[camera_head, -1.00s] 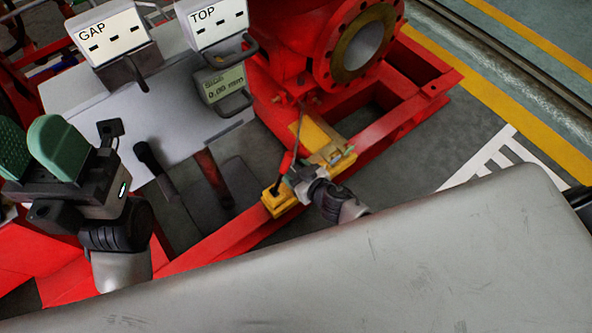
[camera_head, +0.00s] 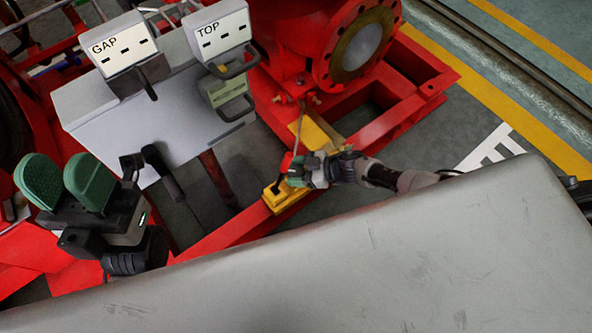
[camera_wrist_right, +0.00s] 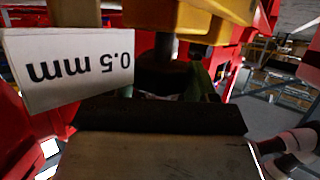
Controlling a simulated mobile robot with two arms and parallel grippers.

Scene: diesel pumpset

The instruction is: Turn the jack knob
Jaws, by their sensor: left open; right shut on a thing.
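A yellow jack block (camera_head: 285,197) sits on the red base frame (camera_head: 225,237). In the right wrist view, the yellow block (camera_wrist_right: 205,20) is at the top with a dark jack knob (camera_wrist_right: 165,76) below it. My right gripper (camera_head: 292,172) reaches in from the right at the block. Its green fingers are shut around the knob, partly hidden by the gripper body in the wrist view. My left gripper (camera_head: 64,172) is open and empty at the left, its two green fingers apart, away from the jack.
White boxes marked GAP (camera_head: 118,55) and TOP (camera_head: 217,38) stand by a grey panel with a small display (camera_head: 228,88). A white 0.5 mm label (camera_wrist_right: 75,68) appears upside down in the wrist view. A red flanged pump (camera_head: 345,45) stands behind the jack.

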